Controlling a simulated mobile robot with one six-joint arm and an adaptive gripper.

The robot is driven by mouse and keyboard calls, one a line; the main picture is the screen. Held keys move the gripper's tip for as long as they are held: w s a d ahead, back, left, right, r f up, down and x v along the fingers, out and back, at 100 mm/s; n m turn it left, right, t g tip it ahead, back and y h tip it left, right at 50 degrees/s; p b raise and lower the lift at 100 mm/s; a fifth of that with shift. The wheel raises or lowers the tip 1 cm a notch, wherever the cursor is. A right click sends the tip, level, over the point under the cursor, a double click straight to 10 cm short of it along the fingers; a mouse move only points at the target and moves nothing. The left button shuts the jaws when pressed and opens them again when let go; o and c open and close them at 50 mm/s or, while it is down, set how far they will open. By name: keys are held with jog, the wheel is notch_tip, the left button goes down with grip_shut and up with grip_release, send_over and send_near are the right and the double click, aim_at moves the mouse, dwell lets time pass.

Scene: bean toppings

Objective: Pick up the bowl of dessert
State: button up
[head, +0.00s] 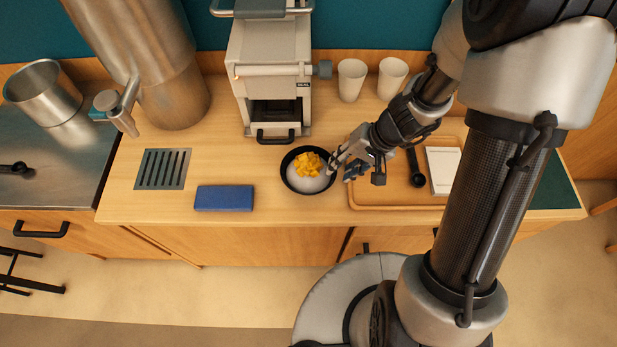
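The bowl of dessert (289,182) is a dark round bowl standing upright on the wooden counter, holding a white base with yellow-orange chunks (308,164) on top. My gripper (340,171) is at the right side of the bowl, with its light fingers angled down toward the rim. One finger seems to be at or over the right rim; another part sits just to the right, outside the bowl. I cannot tell whether the fingers touch the rim or how far apart they are.
A wooden tray (395,202) with a dark scoop (414,168) and a white card (443,168) lies to the right. A blue block (224,198) lies left. A machine (270,82) and two cups (351,80) stand behind. The counter before the bowl is clear.

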aim_at(324, 182)
jog(key=shift+b+x, duration=1.2)
jog(key=shift+x, duration=1.9)
jog(key=shift+s, duration=0.1)
grip_shut()
